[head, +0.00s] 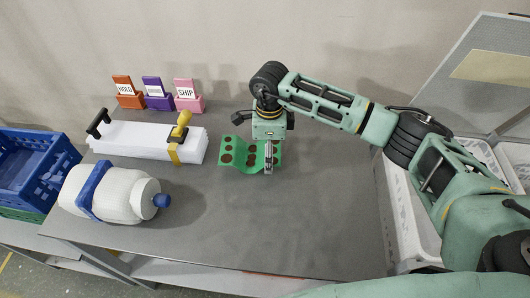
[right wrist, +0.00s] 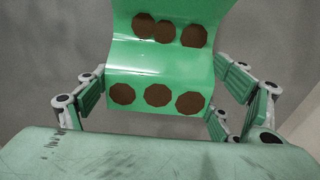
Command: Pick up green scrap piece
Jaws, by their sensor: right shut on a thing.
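The green scrap piece (head: 238,148) is a bent, wavy green sheet with dark brown round spots, over the middle of the grey table (head: 300,220). My right gripper (head: 268,160) points down at its right part and is shut on it. In the right wrist view the green scrap piece (right wrist: 150,74) fills the space between the fingers of the right gripper (right wrist: 162,94). Whether the sheet touches the table is hard to tell. My left gripper is not in view.
Orange, purple and pink card holders (head: 188,102) stand at the back. Blue crates (head: 25,170) are far left, white bins (head: 405,215) right. The table's front is clear.

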